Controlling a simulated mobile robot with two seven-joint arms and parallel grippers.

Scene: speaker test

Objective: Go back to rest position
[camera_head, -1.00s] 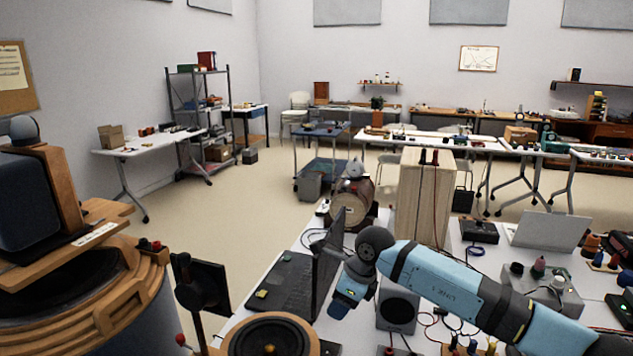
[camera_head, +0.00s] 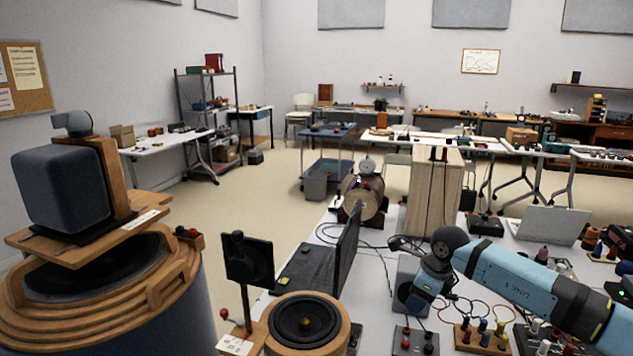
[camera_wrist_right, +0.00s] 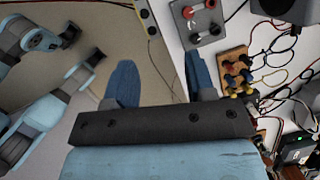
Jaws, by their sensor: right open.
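The task names no object. My blue and dark right arm enters the head view from the right, over the white bench (camera_head: 375,285). It bends at a dark joint, and a short blue link hangs down in front of a grey speaker box (camera_head: 408,292). The fingertips cannot be made out there. In the right wrist view my right gripper (camera_wrist_right: 160,80) shows two blue fingers spread apart, with nothing between them. They are seen over the floor and the bench edge. Blue and dark links of mine show at the left of that view. My left gripper cannot be made out.
A laptop (camera_head: 347,240) and round speaker (camera_head: 305,318) are left of the arm. A terminal block (camera_head: 482,338) and cables lie below it; the block also shows in the wrist view (camera_wrist_right: 237,75). A wooden cabinet (camera_head: 433,190) stands behind. Floor (camera_head: 240,220) is open at left.

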